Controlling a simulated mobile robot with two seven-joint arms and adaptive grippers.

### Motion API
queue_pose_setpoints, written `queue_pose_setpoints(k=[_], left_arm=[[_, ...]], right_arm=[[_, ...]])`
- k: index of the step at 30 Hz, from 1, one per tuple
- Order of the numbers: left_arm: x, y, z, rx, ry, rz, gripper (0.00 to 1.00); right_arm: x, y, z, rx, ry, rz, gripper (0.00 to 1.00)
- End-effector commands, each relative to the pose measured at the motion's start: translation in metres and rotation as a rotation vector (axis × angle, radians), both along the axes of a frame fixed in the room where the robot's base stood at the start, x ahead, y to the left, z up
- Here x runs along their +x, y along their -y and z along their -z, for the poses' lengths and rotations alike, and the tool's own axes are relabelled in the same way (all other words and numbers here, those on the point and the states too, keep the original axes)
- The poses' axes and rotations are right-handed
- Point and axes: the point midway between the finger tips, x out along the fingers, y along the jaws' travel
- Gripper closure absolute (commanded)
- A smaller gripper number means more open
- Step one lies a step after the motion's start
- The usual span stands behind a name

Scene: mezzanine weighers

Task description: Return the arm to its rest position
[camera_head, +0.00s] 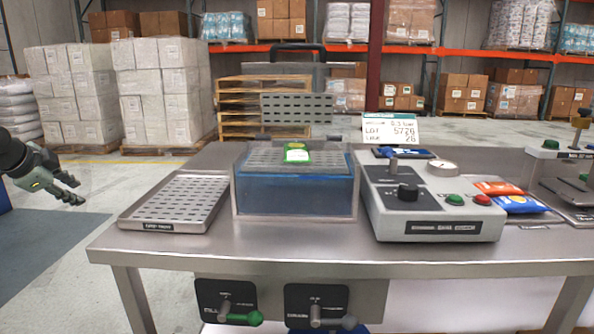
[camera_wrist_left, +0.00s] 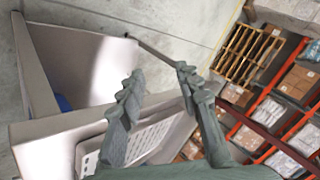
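My left gripper (camera_head: 72,188) is at the far left of the head view, beyond the table's left edge and over the floor, touching nothing. Its two dark grey fingers are spread apart with nothing between them, which also shows in the left wrist view (camera_wrist_left: 155,88). My right gripper is not in either view.
A steel table (camera_head: 300,245) carries a perforated tray (camera_head: 178,200), a blue water tank (camera_head: 296,190) with a green-and-white packet (camera_head: 297,153) on its grid, and a grey control box (camera_head: 430,215). Wrapped pallets (camera_head: 160,95) stand behind. Floor left of the table is clear.

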Motion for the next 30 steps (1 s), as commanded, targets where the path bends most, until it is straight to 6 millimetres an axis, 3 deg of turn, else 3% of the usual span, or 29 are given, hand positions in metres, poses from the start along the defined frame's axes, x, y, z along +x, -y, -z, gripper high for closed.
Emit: queue_pose_setpoints(k=[1,6,8,12,15,21,30], left_arm=[[-0.01,-0.009,0.042,0.013,-0.049,-0.056,0.66],[-0.056,-0.041,0.161,0.077,-0.154,-0.255,0.66],[-0.078,-0.051,0.2,0.109,-0.183,-0.315,0.66],[-0.144,-0.072,0.283,0.196,-0.23,-0.435,0.66],[-0.191,-0.082,0.326,0.254,-0.244,-0.487,0.66],[-0.262,-0.091,0.376,0.33,-0.252,-0.526,0.66],[-0.346,-0.093,0.419,0.391,-0.258,-0.526,0.66]], right_arm=[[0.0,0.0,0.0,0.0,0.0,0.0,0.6],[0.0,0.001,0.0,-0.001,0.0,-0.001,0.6],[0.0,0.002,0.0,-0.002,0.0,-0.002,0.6],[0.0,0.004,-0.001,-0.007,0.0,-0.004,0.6],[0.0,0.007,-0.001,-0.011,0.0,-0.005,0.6],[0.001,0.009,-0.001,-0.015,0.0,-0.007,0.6],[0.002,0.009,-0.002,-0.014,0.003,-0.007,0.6]])
